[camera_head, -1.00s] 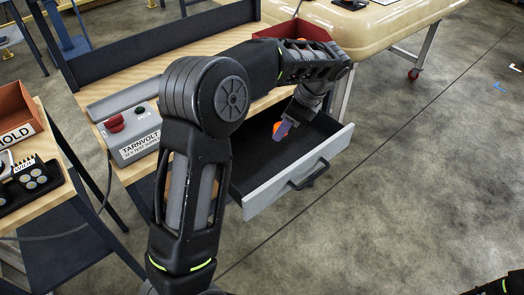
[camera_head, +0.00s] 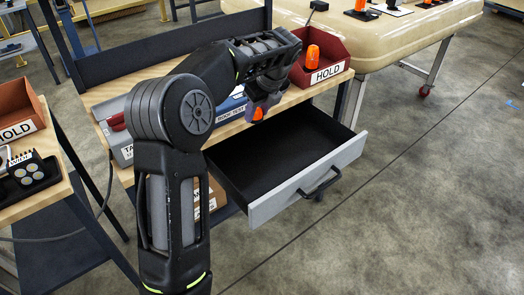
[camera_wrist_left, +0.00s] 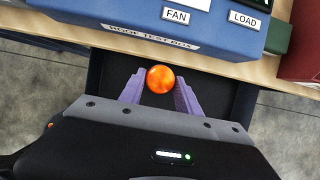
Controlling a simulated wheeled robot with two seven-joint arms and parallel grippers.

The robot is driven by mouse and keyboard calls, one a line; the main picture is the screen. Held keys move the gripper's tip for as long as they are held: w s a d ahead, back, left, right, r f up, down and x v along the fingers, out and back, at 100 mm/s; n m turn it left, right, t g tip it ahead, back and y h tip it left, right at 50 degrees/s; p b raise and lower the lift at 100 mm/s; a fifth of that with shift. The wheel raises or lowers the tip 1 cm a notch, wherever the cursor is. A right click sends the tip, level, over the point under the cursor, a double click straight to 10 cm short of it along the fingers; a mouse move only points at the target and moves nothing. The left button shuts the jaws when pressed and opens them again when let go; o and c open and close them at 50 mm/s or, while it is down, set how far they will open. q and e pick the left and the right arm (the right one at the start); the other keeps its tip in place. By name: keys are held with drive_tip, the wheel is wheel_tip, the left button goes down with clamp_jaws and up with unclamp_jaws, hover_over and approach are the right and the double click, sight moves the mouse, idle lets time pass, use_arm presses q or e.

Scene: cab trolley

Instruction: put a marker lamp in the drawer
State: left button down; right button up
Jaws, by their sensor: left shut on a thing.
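The orange marker lamp (camera_head: 258,114) is held between the fingertips of my left gripper (camera_head: 262,105). In the left wrist view, the lamp (camera_wrist_left: 160,79) shows as a round orange dome between the two purple fingers of the gripper (camera_wrist_left: 159,90). The open drawer (camera_head: 307,181) has a grey front with a black handle and a dark interior that looks empty where it shows. My gripper holds the lamp above the back left part of the drawer, near the bench edge. My right gripper is not in view.
A blue roof test box (camera_wrist_left: 190,25) with FAN and LOAD labels sits at the bench edge. A cream roof panel (camera_head: 400,38) stands behind. Open floor lies to the right.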

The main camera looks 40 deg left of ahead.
use_arm(q)
hover_over(255, 156)
drive_tip(key=d, duration=0.2)
drive_tip(key=f, duration=1)
drive_tip(key=shift+s+a+f+b, duration=0.2)
drive_tip(key=shift+a+b, duration=0.05)
drive_tip(key=shift+b, duration=0.05)
drive_tip(key=shift+f, duration=0.1)
drive_tip(key=shift+f, duration=2.45)
drive_tip(key=shift+f, duration=0.15)
drive_tip(key=c, duration=0.9)
unclamp_jaws()
drive_tip(key=shift+o, duration=0.2)
drive_tip(key=v, duration=1.2)
drive_tip(key=shift+r, duration=0.25)
